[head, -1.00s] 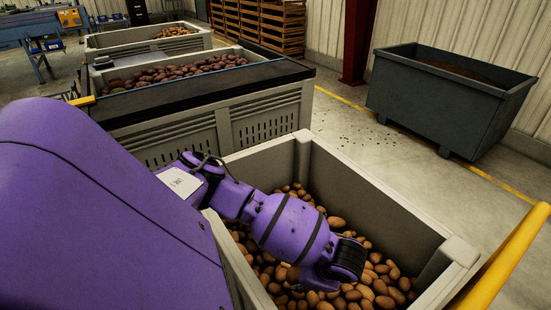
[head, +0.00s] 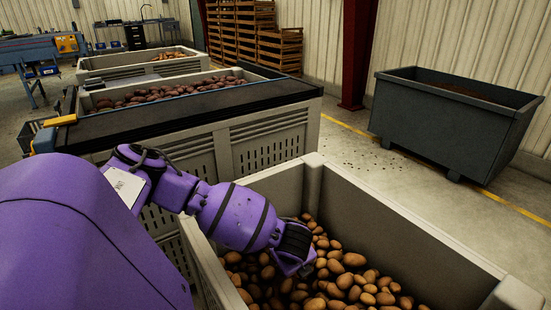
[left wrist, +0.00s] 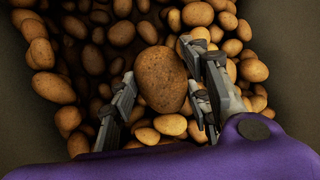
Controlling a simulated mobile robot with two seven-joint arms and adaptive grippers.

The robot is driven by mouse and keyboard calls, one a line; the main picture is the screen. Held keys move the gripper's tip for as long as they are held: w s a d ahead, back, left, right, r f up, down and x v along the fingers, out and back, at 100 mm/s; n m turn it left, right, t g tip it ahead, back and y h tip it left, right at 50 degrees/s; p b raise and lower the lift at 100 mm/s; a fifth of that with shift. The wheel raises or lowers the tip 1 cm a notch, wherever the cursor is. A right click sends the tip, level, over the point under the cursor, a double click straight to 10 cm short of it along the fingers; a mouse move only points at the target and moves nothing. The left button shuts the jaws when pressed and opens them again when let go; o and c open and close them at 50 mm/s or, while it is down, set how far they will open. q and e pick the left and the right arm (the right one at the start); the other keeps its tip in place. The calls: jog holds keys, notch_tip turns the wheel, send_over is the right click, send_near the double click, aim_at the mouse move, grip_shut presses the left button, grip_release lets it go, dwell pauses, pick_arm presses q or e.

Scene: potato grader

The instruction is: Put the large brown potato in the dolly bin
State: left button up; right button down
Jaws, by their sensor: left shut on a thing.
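The large brown potato (left wrist: 161,78) is between the two fingers of my left gripper (left wrist: 163,98) in the left wrist view. The gripper is shut on it, and smaller potatoes show below and around it. In the head view my left wrist hangs over the potatoes inside the near crate; the fingers and the held potato are hidden there. A dark grey bin (head: 440,118) on small wheels or feet, which looks like the dolly bin, stands on the floor at the right. Brown material shows inside it. My right gripper is not in view.
The near pale crate (head: 405,222) has high walls around its many potatoes. Another crate (head: 265,143) of darker potatoes stands behind, with a dark rail (head: 200,112) along it.

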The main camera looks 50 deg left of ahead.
pick_arm(q)
notch_tip(320, 180, down, 5)
jog(key=shift+d+b, duration=0.1)
jog(key=shift+b, duration=0.4)
jog(key=shift+f+b, duration=0.5)
jog(key=shift+f, duration=1.7)
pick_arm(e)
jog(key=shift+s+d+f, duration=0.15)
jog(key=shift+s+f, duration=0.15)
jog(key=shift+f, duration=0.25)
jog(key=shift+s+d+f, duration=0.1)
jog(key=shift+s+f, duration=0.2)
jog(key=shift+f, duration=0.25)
pick_arm(q)
jog(key=shift+f, duration=0.1)
jog(key=o, duration=1.3)
jog(key=p+v, duration=0.2)
jog(key=v, duration=0.5)
jog(key=shift+s+d+r, duration=0.1)
jog(key=shift+s+r, duration=0.05)
jog(key=shift+r, duration=0.2)
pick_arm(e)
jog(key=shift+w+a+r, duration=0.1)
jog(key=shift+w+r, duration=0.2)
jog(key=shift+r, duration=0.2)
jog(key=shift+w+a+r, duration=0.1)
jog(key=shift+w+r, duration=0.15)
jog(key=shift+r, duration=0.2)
